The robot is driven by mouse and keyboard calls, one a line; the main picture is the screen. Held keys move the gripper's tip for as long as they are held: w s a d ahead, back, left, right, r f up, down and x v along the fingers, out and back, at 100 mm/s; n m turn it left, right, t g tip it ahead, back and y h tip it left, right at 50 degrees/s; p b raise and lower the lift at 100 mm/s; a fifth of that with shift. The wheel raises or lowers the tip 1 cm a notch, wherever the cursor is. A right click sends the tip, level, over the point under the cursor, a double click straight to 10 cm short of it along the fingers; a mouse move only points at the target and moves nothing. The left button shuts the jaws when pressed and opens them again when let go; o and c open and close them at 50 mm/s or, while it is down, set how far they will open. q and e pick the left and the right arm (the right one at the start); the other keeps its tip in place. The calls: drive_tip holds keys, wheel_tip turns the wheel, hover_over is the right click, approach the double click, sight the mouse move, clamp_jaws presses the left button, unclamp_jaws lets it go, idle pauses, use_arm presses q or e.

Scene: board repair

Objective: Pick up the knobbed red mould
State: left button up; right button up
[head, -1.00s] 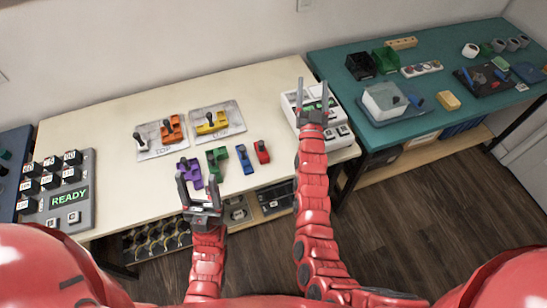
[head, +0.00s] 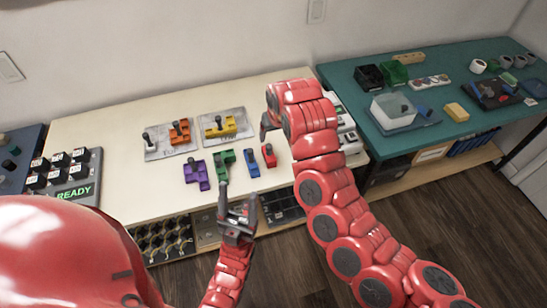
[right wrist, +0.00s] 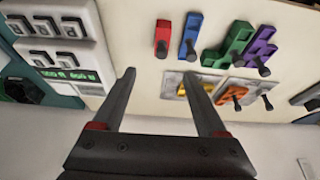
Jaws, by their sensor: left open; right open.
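The red mould (head: 268,155) is small, with a dark knob, and lies on the cream table at the right end of a row of coloured moulds. In the right wrist view the red mould (right wrist: 163,36) is upper centre, beyond the fingertips. My right gripper (right wrist: 161,76) is open and empty, apart from the mould. In the head view my right gripper (head: 266,126) is partly hidden by its own wrist, just behind the red mould. My left gripper (head: 238,203) is open and empty at the table's front edge, below the green and blue moulds.
Blue (head: 252,170), green (head: 224,166) and purple (head: 197,175) moulds lie left of the red one. Two metal plates hold an orange (head: 180,132) and a yellow piece (head: 220,127). A white device (right wrist: 52,55) stands to the right on the table.

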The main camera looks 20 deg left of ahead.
sight(269, 146)
drive_tip(key=x, duration=1.1)
drive_tip(key=shift+w+a+f+p, duration=0.15)
drive_tip(key=shift+w+f+p, duration=0.05)
drive_tip(key=shift+p, duration=0.1)
drive_tip(key=shift+w+a+f, duration=0.2)
drive_tip(key=shift+a+f, duration=0.2)
drive_tip(key=shift+f, duration=0.25)
drive_tip(key=x, duration=0.3)
drive_tip(key=shift+b, duration=0.4)
drive_tip(key=shift+w+f, duration=0.2)
drive_tip(key=shift+f, duration=0.15)
drive_tip(key=shift+c, duration=0.3)
clamp_jaws()
